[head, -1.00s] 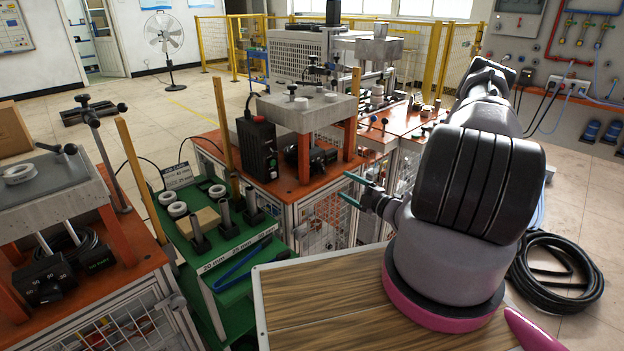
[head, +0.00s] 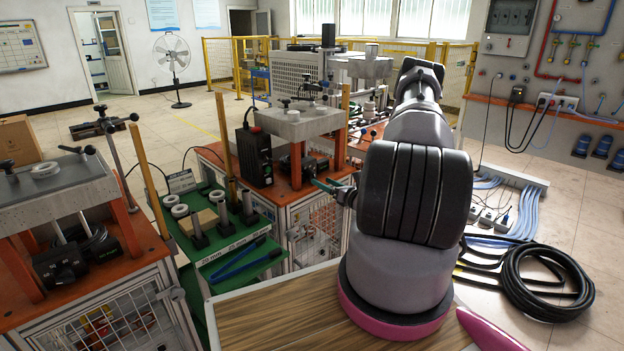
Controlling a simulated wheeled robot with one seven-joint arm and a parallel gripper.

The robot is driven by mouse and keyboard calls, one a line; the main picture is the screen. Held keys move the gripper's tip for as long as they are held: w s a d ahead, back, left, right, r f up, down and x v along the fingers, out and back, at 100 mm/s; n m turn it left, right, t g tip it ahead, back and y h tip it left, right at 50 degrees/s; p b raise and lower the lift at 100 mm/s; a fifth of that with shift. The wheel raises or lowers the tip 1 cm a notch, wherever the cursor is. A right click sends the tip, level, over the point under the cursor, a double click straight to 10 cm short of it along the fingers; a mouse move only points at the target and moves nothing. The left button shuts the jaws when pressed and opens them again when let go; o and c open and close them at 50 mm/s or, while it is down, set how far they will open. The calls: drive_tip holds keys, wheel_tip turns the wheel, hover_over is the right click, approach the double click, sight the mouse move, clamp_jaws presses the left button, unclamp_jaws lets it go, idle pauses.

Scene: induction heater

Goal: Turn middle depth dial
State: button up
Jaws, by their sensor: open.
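My gripper (head: 324,185) shows at the end of my arm, with thin teal fingers pointing left. It is open and holds nothing that I can see. Another black dial unit (head: 62,268) sits under the plate of the left station. No dial is clearly marked as the middle depth dial at this size. My arm hides part of the stations behind it.
A green table (head: 262,262) with white rings, dark posts and blue tongs stands between the stations. A wooden board (head: 270,322) is in front. A coiled black hose (head: 545,290) and blue cables lie on the floor at right. Open floor lies at back left.

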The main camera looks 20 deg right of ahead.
sight(314, 177)
drive_tip(key=x, duration=0.6)
drive_tip(key=shift+d, duration=0.1)
clamp_jaws()
drive_tip(key=shift+n, duration=0.4)
drive_tip(key=n, duration=0.3)
drive_tip(key=shift+n, duration=2.6)
